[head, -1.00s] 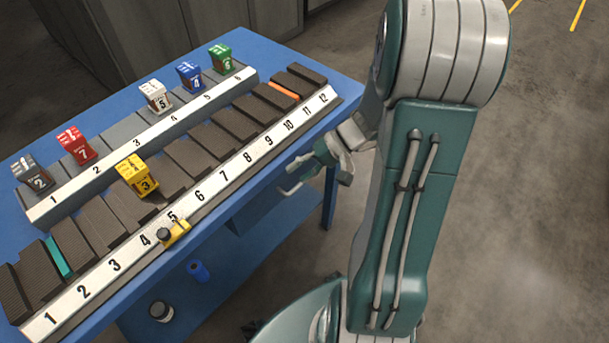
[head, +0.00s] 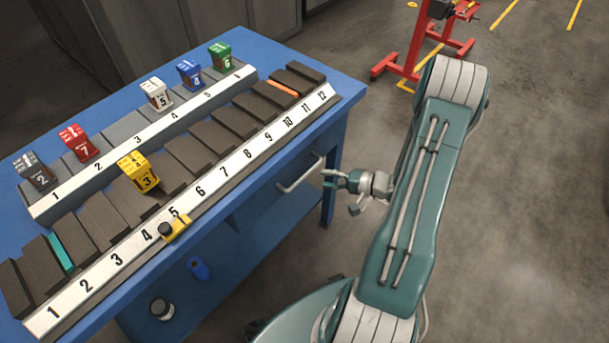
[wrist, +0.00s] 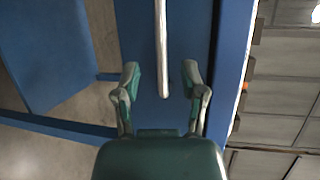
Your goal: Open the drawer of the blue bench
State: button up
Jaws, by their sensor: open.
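The blue bench (head: 60,152) stands at the left in the head view. Its drawer front (head: 268,196) is under the right end of the top, with a pale bar handle (head: 300,174). My gripper (head: 326,180) is open and empty, a little to the right of the handle. In the wrist view my gripper (wrist: 158,78) has its two fingers apart, one on each side of the line of the handle (wrist: 161,45). The handle's near end shows between the fingertips; I cannot tell whether they touch it. The drawer appears shut.
Numbered racks (head: 200,205) with dark blocks and several coloured cubes cover the bench top. A yellow slider (head: 175,229) sits at the front rack's edge. A red stand (head: 405,62) is at the back right.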

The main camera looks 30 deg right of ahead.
aim_at(304, 174)
jog(key=x, duration=0.7)
jog(key=shift+w+a, duration=0.1)
grip_shut()
